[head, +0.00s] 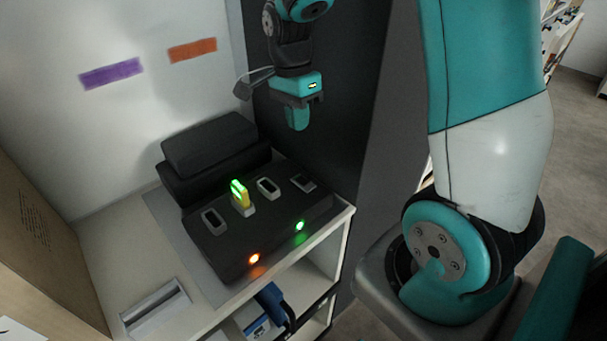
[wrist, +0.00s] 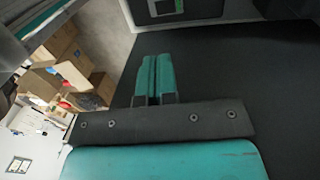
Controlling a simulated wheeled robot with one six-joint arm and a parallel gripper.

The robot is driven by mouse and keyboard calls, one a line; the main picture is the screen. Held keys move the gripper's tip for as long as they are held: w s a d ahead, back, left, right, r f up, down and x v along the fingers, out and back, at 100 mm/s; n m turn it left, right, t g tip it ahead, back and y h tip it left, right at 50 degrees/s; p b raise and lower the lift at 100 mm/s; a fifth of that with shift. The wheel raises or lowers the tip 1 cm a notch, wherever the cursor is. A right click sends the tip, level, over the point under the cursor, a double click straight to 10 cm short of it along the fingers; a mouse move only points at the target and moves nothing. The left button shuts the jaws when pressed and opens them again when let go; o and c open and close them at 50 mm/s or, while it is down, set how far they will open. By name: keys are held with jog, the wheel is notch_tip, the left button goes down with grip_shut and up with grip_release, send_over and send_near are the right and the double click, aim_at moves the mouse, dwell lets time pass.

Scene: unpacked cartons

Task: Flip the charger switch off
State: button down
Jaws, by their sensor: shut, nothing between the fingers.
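The charger (head: 240,248) is a dark box on a white shelf unit in the head view. Its top has pale-rimmed slots, one holding a yellow-green lit device (head: 240,194). A small flat rectangular piece (head: 303,183) at the right end of the top looks like the switch; its position is too small to tell. An orange light and a green light glow on the front. My gripper (head: 298,120) is shut and empty, above and behind the charger's right end, apart from it. Its teal fingers meet in the wrist view (wrist: 157,80).
A black stepped block (head: 215,150) stands behind the charger. A dark panel (head: 335,110) rises close behind my gripper. A cardboard carton (head: 45,240) is at the left. A blue object (head: 272,302) sits on the lower shelf. Several cartons show in the wrist view (wrist: 75,70).

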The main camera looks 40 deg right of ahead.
aim_at(304, 183)
jog(key=shift+f, duration=0.1)
jog(key=f, duration=0.4)
jog(key=s+f+p, duration=0.1)
jog(key=f, duration=0.4)
jog(key=f+p, duration=0.1)
jog(key=f, duration=0.3)
jog(key=shift+s+f, duration=0.35)
